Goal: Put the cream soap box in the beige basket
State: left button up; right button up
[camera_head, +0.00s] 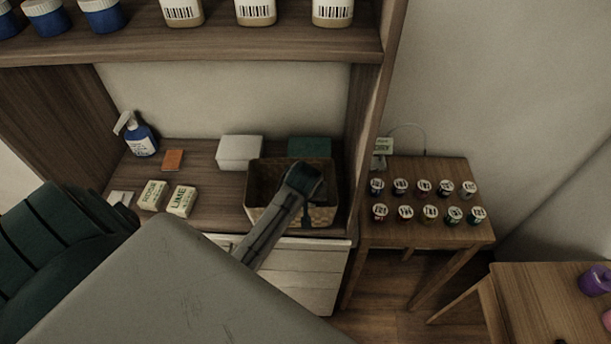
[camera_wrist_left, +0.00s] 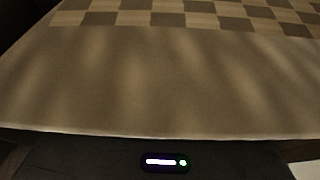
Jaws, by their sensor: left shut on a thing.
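The woven basket (camera_head: 327,214), beige with a dark inside, stands at the right front of the shelf. My left gripper (camera_head: 304,180) is at the end of the arm reaching over the basket; its fingers are hidden. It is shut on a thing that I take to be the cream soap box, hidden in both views. In the left wrist view a smooth beige surface with a checkered weave, seemingly the basket's wall (camera_wrist_left: 160,85), fills most of the picture. Two pale labelled boxes, one at the left (camera_head: 152,195) and one beside it (camera_head: 182,201), lie on the shelf. My right gripper is not in view.
A white box (camera_head: 240,152) and a dark green box (camera_head: 310,148) stand behind the basket. A blue pump bottle (camera_head: 141,138) and an orange box (camera_head: 173,159) are farther left. The cabinet's side post (camera_head: 365,130) rises right of the basket. A side table holds several jars (camera_head: 429,213).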

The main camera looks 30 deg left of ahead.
pick_arm(q)
jog(key=shift+a+f, duration=0.1)
jog(key=shift+a, duration=0.15)
jog(key=o, duration=1.1)
jog(key=shift+d, duration=0.1)
jog(key=shift+s+r, duration=0.15)
jog(key=shift+r, duration=0.3)
jog(key=b+v, duration=0.3)
jog(key=v, duration=0.8)
jog(key=shift+b, duration=0.35)
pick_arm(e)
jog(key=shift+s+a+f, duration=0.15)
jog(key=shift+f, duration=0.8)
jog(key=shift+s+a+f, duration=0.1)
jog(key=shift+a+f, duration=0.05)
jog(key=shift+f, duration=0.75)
pick_arm(q)
jog(key=shift+d+r, duration=0.1)
jog(key=shift+r, duration=0.05)
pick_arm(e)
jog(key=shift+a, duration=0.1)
